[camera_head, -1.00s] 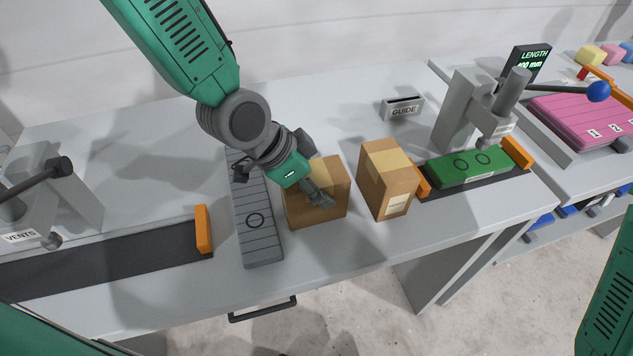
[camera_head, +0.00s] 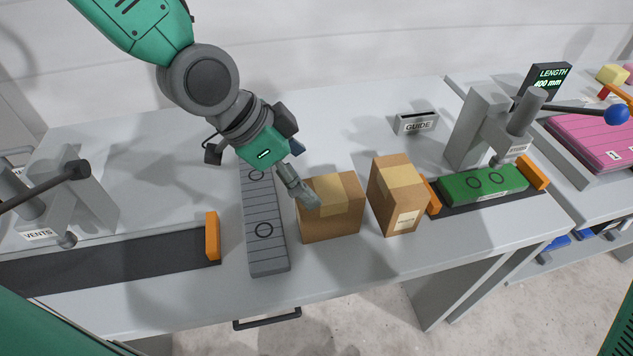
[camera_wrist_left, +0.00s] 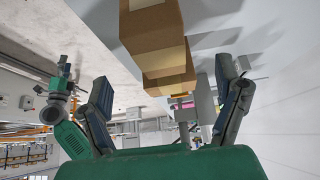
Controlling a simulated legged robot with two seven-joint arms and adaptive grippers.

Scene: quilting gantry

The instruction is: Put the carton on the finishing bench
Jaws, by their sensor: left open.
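Two brown taped cartons stand on the grey bench in the head view. The left carton (camera_head: 345,215) is wider and lower; the right carton (camera_head: 387,215) is taller, with a white label. My left gripper (camera_head: 303,177) is open at the left carton's upper left edge, one finger overlapping its corner; contact is unclear. In the left wrist view, the cartons (camera_wrist_left: 150,38) lie ahead of the spread fingers (camera_wrist_left: 165,105), not between them. My right arm's green casing shows at the head view's right edge; its gripper looks small in the wrist view (camera_wrist_left: 66,68). Which bench is the finishing bench is unmarked.
A grey slatted strip (camera_head: 265,225) lies left of the cartons. A dark track with an orange stop (camera_head: 213,235) is further left. A green block (camera_head: 482,185) and lever press (camera_head: 485,125) stand right. A GUIDE sign (camera_head: 416,123) stands behind.

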